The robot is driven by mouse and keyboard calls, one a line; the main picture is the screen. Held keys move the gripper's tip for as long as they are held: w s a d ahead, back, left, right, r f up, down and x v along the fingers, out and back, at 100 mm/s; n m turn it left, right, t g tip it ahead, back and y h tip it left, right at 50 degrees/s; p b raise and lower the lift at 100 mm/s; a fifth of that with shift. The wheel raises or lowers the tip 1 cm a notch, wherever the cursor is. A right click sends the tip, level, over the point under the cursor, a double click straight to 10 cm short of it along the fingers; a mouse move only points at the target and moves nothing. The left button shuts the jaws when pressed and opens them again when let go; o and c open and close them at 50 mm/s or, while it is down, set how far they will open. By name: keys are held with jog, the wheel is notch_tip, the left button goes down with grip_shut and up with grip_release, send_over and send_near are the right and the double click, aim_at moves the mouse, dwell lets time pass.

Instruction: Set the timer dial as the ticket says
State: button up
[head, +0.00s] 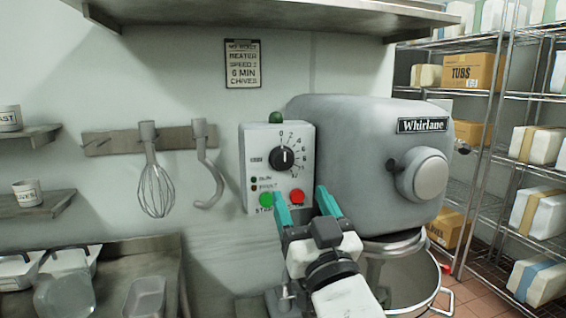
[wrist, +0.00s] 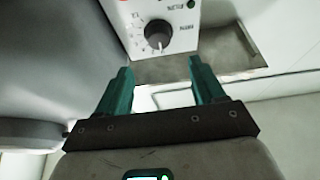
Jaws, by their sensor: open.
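The ticket (head: 243,63) hangs on the wall above the mixer's control box. Its lines seem to read "BEATER", "SPEED 2", "6 MIN", "CHIVES"; the top line is unclear. The black timer dial (head: 284,158) sits on the pale control box (head: 249,180), with numbers from 0 to 10 around its right side. Its white mark points up, about at 0. The dial also shows in the wrist view (wrist: 158,34), seen upside down. My gripper (head: 303,197) is open and empty below the dial. In the wrist view its teal fingers (wrist: 160,72) stand apart, short of the dial.
A green button (head: 266,200) and a red button (head: 297,196) sit low on the box, close to my fingers. The grey mixer (head: 365,150) stands right of it, above a metal bowl (head: 410,285). A whisk (head: 156,188) and a hook (head: 208,170) hang at left.

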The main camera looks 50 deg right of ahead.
aim_at(285, 162)
jog(key=p+x, duration=0.3)
jog(key=x, duration=0.6)
jog(key=shift+w+d, duration=0.15)
jog(key=shift+d, duration=0.05)
jog(key=shift+c, duration=0.5)
jog(key=c, duration=0.9)
jog(key=shift+c, duration=0.2)
